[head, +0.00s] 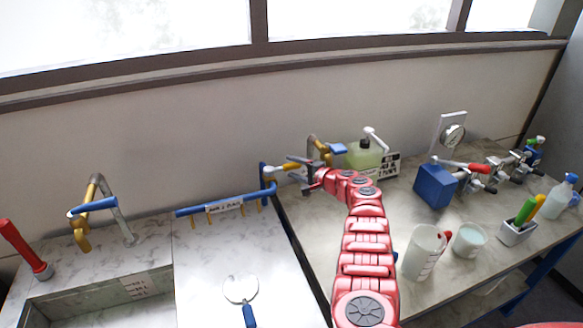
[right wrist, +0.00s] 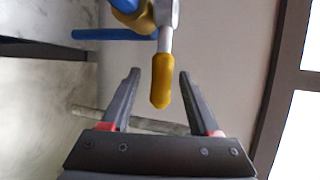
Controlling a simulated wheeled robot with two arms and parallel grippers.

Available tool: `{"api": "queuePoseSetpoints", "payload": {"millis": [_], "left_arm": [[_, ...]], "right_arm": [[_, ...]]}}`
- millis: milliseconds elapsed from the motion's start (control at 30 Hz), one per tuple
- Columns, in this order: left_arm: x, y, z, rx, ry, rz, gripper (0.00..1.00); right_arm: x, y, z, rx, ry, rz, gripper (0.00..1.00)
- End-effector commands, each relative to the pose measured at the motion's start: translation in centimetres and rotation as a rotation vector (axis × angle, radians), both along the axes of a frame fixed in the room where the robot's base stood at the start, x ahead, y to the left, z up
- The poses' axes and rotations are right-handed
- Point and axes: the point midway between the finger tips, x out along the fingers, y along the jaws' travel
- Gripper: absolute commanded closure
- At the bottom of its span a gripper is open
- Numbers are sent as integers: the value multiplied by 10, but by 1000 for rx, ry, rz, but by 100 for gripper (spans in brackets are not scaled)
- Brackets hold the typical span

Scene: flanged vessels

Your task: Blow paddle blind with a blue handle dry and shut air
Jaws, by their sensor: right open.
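The paddle blind (head: 240,289), a pale round disc with a blue handle (head: 249,315), lies flat on the counter right of the sink. The blue air pipe (head: 225,203), with a small label and several brass stubs, runs behind it. At its right end is a valve with a yellow lever (head: 281,168). My right gripper (head: 303,172) is open at this lever. In the right wrist view, the yellow lever (right wrist: 160,82) points in between the open fingers (right wrist: 159,74), with gaps on both sides. My left gripper is out of view.
A sink (head: 100,298) with a blue-handled brass tap (head: 84,215) and a red-handled tool (head: 25,249) are at left. The right bench holds a yellow-green bottle (head: 363,155), a blue block (head: 435,186), a jug (head: 421,252), a beaker (head: 469,240) and a pen holder (head: 516,233).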

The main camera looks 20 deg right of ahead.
Motion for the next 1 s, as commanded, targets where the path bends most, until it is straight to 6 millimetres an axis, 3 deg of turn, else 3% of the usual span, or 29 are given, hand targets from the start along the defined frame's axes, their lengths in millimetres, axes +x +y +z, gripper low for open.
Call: {"api": "queuePoseSetpoints", "payload": {"millis": [567, 900, 1000], "left_arm": [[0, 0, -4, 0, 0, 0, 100], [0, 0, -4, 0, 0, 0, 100], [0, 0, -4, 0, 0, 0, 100]], "right_arm": [[11, 5, -1, -7, -1, 1, 38], [11, 5, -1, -7, -1, 2, 96], [11, 5, -1, -7, -1, 2, 100]]}}
